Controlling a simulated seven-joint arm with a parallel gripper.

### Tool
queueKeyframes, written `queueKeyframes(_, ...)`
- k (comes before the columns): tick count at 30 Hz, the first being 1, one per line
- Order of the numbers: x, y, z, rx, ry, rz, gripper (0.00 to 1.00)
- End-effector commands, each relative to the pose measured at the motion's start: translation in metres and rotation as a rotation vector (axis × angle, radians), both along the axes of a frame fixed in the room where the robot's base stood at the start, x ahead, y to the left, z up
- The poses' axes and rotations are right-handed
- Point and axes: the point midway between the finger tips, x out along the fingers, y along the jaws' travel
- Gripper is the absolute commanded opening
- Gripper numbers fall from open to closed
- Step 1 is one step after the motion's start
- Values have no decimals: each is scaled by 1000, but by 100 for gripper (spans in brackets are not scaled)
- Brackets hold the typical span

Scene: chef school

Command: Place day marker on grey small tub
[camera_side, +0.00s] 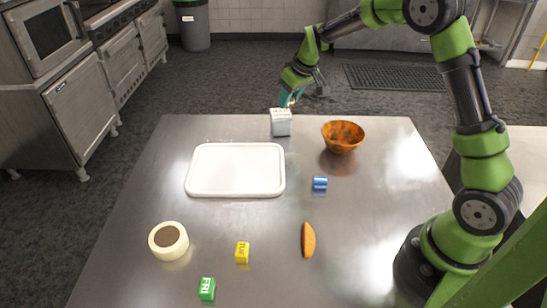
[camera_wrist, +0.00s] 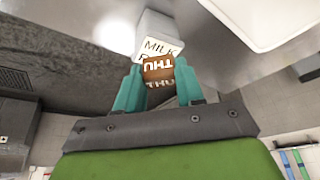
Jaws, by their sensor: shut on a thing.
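My gripper (camera_wrist: 158,80) is shut on a brown day marker (camera_wrist: 158,67) lettered THU, held between its teal fingers. In the side view my gripper (camera_side: 289,98) is at the far edge of the table, just behind and above a small grey-white tub (camera_side: 281,123); the held marker cannot be made out there. In the wrist view the tub (camera_wrist: 155,35) lies just beyond the marker, with black lettering starting MILK, partly covered by the marker. I cannot tell whether marker and tub touch. Other day markers on the table are green FRI (camera_side: 207,289), yellow (camera_side: 242,253) and blue (camera_side: 320,183).
A cream round container (camera_side: 168,241) and an orange-brown oblong item (camera_side: 308,240) lie nearer.

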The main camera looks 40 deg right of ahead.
Motion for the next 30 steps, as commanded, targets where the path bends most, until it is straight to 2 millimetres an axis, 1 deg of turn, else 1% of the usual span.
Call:
queueKeyframes(1, 11, -2, -2, -1, 1, 0, 9)
queueKeyframes(3, 21, -4, -3, -1, 1, 0, 9)
queueKeyframes(7, 31, -6, -3, 0, 1, -1, 9)
queueKeyframes(11, 33, -6, -8, 0, 2, -1, 9)
queueKeyframes(18, 33, -6, -38, 2, 3, -1, 9)
queueKeyframes(29, 33, -6, -41, 0, 0, -1, 9)
queueKeyframes(30, 33, -6, -42, 0, 0, -1, 40)
